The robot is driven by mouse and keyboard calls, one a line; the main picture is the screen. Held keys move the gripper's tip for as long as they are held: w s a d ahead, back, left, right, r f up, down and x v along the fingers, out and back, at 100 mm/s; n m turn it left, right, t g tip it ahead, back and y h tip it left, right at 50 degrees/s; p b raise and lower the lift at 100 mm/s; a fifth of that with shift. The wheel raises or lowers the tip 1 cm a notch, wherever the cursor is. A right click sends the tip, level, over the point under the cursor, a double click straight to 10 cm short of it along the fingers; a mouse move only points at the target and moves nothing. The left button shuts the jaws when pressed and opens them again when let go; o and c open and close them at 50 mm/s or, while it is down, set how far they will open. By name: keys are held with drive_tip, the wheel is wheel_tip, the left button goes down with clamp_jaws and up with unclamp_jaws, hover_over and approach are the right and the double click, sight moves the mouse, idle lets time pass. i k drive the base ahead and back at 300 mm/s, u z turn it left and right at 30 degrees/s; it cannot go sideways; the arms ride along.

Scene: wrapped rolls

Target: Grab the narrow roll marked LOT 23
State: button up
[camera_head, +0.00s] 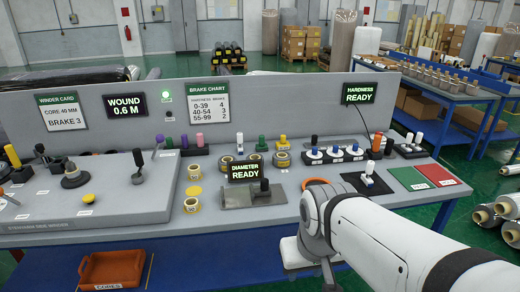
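Several small wrapped rolls stand on the grey bench. On the left, one roll (194,172) stands behind a yellow disc and a lower yellow-edged roll (193,205). Behind the diameter display are more rolls, among them a left one (227,163), a middle one (255,159) and a right one (281,159). Their markings are too small to read, so I cannot tell which is LOT 23. My white arm reaches in from the lower right and bends down at the bench's front edge. My gripper cannot be made out.
A diameter gauge with its display (245,171) stands mid-bench. Green (409,179) and red (437,174) pads lie at the right. A grey console (120,198) with knobs fills the left. An orange bin (116,269) is below the front edge. Colored pegs line the back.

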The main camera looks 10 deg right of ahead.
sight(281, 159)
drive_tip(key=z, duration=2.7)
drive_tip(key=k, duration=1.25)
drive_tip(key=u, duration=2.1)
drive_tip(key=i, duration=1)
drive_tip(key=u, duration=0.05)
